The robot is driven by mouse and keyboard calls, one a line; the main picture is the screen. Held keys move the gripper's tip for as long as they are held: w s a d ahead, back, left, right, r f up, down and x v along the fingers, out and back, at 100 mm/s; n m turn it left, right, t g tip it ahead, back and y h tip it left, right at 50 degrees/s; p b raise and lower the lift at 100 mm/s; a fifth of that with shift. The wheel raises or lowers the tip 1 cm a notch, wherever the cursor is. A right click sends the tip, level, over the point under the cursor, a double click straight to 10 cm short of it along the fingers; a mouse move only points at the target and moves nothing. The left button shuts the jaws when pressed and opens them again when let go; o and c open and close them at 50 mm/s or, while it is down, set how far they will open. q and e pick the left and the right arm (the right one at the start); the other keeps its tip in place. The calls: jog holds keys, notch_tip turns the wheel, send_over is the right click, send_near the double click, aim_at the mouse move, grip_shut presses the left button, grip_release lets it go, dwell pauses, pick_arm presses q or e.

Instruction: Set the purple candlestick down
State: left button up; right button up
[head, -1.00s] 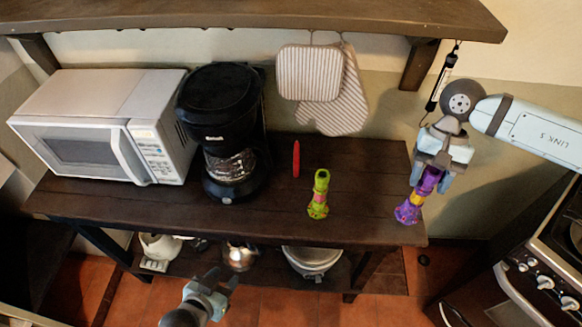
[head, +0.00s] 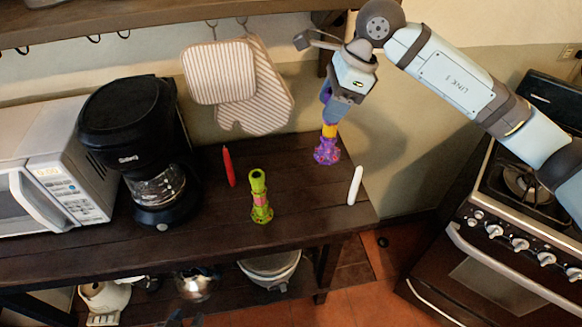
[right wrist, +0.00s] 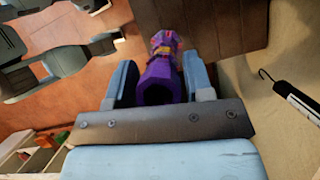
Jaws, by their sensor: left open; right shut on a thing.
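The purple candlestick (head: 327,152), with a yellow band and a speckled base, is upright at the back right of the dark wooden table (head: 290,222). My right gripper (head: 337,104) is shut on its upper part from above. In the right wrist view the candlestick (right wrist: 158,80) sits between the two fingers, its open top towards the camera. I cannot tell whether its base touches the table. Only the tips of my left gripper (head: 186,320) show at the bottom edge, away from the candlestick; it is open.
A white candle (head: 355,186) stands near the table's right edge, close to the candlestick. A green candlestick (head: 260,196) and a red candle (head: 229,166) stand to the left. Beyond are a coffee maker (head: 130,125) and a microwave (head: 65,160). Oven mitts (head: 260,95) hang behind.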

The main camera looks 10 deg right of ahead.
notch_tip(320, 180, down, 20)
jog(key=p, duration=0.3)
jog(key=shift+r, duration=0.15)
jog(key=o, duration=1.3)
